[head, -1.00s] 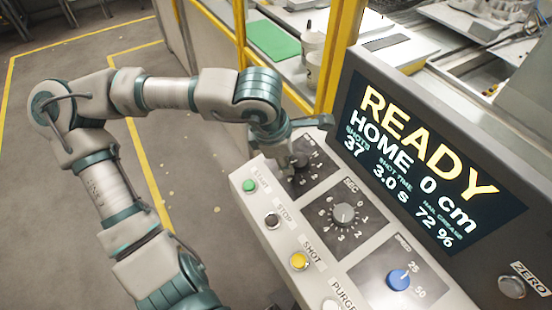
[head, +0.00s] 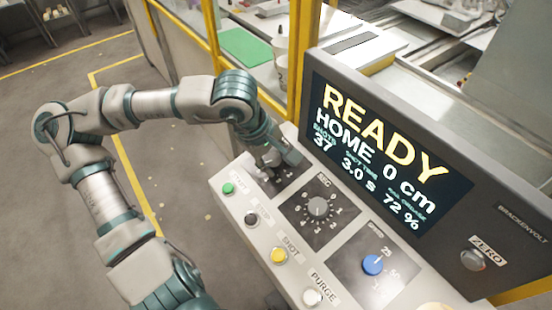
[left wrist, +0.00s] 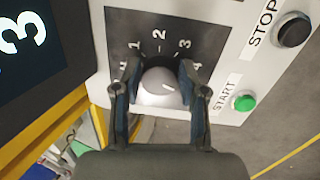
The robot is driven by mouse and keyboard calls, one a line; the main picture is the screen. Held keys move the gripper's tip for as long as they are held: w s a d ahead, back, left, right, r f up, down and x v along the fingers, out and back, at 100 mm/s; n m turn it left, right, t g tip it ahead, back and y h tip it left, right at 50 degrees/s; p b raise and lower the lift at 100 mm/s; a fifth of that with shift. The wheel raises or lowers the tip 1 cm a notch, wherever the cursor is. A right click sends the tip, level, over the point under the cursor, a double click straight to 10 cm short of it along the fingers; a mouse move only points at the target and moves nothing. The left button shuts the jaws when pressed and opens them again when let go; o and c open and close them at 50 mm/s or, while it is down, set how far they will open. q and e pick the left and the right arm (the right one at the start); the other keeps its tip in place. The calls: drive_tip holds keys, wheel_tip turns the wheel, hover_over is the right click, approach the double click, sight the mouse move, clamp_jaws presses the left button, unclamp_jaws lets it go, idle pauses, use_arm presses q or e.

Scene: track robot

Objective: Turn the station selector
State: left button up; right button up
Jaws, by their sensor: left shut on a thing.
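The station selector is a round grey knob (left wrist: 162,88) on a dark plate (left wrist: 205,32) with numbers around it, seen in the left wrist view. My left gripper (left wrist: 160,82) is shut on this knob, with one finger on each side of it. In the head view my left gripper (head: 272,158) is at the far left dial of the console, and it mostly hides the knob there. The knob's mark shows as a light line, but which number it points at is hard to tell. My right gripper is not in view.
The console (head: 228,207) also has a SEC dial (head: 317,207), a blue speed knob (head: 373,264), a green START button (head: 228,188), a black STOP button (head: 251,220), a yellow SHOT button (head: 279,255) and a PURGE button (head: 312,297). The screen (head: 385,150) reads READY.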

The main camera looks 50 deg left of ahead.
use_arm(q)
drive_tip(key=shift+a+m, duration=0.45)
drive_tip(key=shift+m, duration=0.65)
drive_tip(key=shift+f+m, duration=0.1)
drive_tip(key=shift+m, duration=0.2)
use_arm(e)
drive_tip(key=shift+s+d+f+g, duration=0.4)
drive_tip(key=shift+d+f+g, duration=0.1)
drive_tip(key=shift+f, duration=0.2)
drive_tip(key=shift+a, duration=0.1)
